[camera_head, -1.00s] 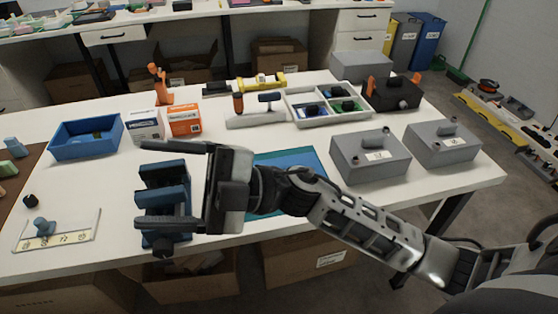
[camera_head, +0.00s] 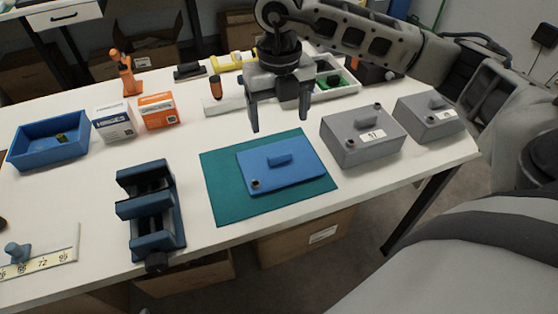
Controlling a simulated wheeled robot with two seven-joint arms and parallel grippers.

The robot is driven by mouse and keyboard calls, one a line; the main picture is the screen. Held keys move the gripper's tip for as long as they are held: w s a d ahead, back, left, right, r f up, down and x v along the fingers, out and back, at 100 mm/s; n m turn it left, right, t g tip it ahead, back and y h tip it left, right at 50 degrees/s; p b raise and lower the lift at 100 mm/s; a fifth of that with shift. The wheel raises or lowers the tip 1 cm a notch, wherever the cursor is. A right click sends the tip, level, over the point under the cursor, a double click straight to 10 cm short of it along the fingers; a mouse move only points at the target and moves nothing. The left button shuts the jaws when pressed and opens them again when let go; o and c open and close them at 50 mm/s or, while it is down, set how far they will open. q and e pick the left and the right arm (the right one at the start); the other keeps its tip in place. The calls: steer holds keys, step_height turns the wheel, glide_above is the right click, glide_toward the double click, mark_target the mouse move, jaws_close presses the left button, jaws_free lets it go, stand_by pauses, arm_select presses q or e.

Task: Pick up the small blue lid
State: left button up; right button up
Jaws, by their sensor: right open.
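A flat blue lid (camera_head: 300,172) with a raised handle (camera_head: 279,159) lies on a green mat (camera_head: 222,193) near the middle of the table. A small dark round knob or hole shows near its front left corner. My right gripper (camera_head: 279,122) is open and empty, with its fingers pointing down. In the picture it is just above the far edge of the mat, behind the lid and apart from it. My left gripper is out of view.
A blue vise (camera_head: 151,214) stands left of the mat. Two grey lidded boxes (camera_head: 362,146) (camera_head: 428,124) stand to the right. A blue bin (camera_head: 45,152), white and orange cartons (camera_head: 157,119), and a divided tray (camera_head: 336,92) partly behind my gripper stand farther back.

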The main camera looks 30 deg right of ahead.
mark_target(280, 154)
step_height(280, 154, down, 10)
steer(key=shift+s+r+p, duration=0.1)
steer(key=shift+s+p, duration=0.05)
steer(key=shift+p, duration=0.25)
steer(key=c, duration=1.1)
